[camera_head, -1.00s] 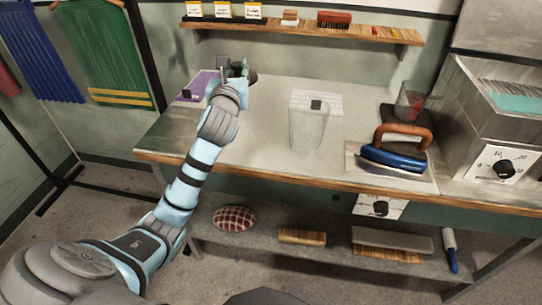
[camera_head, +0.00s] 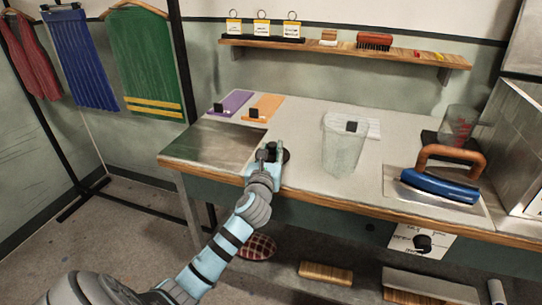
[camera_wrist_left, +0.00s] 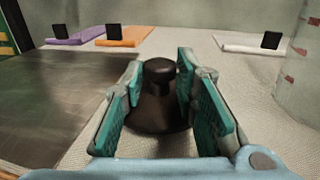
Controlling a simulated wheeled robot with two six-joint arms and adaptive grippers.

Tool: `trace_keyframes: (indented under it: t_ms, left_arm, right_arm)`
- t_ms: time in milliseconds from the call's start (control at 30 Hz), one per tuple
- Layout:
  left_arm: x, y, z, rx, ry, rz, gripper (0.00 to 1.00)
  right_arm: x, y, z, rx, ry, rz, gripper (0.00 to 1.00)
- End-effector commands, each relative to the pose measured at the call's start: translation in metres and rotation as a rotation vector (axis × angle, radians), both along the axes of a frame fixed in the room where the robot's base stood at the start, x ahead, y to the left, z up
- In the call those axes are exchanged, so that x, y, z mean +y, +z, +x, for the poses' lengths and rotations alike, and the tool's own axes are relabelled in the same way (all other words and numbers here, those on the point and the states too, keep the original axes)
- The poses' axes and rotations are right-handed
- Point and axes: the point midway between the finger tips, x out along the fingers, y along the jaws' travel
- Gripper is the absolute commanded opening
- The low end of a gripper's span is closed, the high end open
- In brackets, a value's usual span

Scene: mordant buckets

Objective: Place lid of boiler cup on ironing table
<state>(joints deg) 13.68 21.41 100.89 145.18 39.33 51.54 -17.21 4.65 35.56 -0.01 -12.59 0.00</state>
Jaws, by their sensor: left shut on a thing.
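The lid is a dark brown-black dome with a round knob (camera_wrist_left: 158,112), seen in the left wrist view between my fingers. In the head view its dark edge (camera_head: 283,155) shows beside the fingers. My left gripper (camera_wrist_left: 160,90) is shut on the lid, with a teal-padded finger on each side of it. In the head view the gripper (camera_head: 268,153) is at the near left part of the ironing table (camera_head: 300,120), close to its front edge. I cannot tell whether the lid touches the pale tabletop. My right gripper is not in view.
A clear measuring vessel (camera_head: 343,150) stands right of the gripper. Purple (camera_head: 231,103) and orange (camera_head: 264,106) pads lie at the back left. A dark plate (camera_head: 215,143) covers the left end.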

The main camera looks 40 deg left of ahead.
Motion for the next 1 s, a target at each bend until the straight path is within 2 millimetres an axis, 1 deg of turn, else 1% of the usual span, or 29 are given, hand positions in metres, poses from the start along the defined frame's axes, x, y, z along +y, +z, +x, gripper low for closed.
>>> trace_keyframes:
  t_ms: [100,233,267,300,367,633,733,867,1000]
  left_arm:
    - [0.0,0.002,0.0,0.0,0.0,0.0,0.0]
    - [0.0,-0.001,0.0,0.0,0.001,0.0,0.0]
    - [0.0,-0.001,0.0,0.0,0.001,0.0,0.3]
    - [0.0,-0.001,0.0,0.0,0.001,0.0,0.36]
    - [0.0,-0.001,0.0,0.0,0.001,0.0,0.46]
    - [0.0,0.0,0.0,0.0,0.001,0.0,0.47]
    - [0.0,0.004,0.0,-0.001,0.0,0.0,0.47]
    - [-0.009,0.003,-0.015,0.001,0.0,0.0,0.47]
    - [-0.024,0.003,-0.045,0.002,-0.001,-0.001,0.47]
  right_arm:
    - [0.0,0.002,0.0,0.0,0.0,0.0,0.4]
    - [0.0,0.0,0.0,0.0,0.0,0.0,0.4]
    - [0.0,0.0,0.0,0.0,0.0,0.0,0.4]
    - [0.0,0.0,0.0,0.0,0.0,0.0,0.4]
    - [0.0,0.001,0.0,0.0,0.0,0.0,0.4]
    - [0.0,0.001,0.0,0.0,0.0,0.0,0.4]
    - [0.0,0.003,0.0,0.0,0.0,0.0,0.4]
    - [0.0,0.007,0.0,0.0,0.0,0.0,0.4]
    - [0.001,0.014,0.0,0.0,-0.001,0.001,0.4]
